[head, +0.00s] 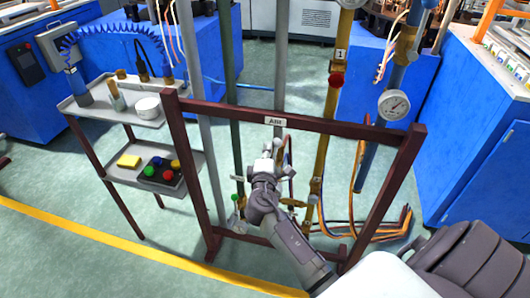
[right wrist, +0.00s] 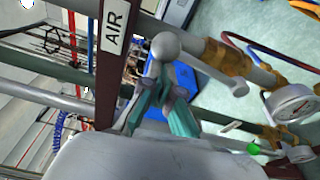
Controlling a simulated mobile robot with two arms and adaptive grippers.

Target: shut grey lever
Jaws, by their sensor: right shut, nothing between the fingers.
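My right gripper (head: 265,165) is in front of the pipes, inside the dark red frame and below its AIR label (head: 275,121). In the right wrist view its fingers (right wrist: 162,80) are closed together with nothing between them. A grey lever with a round knob (right wrist: 165,45) shows just beyond the fingertips; I cannot tell whether they touch it. In the head view the gripper largely hides the lever. My left gripper is not in view.
The dark red frame (head: 340,122) surrounds the arm's reach. A yellow pipe (head: 325,130) with a red knob (head: 337,79) and a pressure gauge (head: 394,105) stand to the right. A tool cart (head: 120,115) is at the left. Hoses (head: 385,235) lie on the floor.

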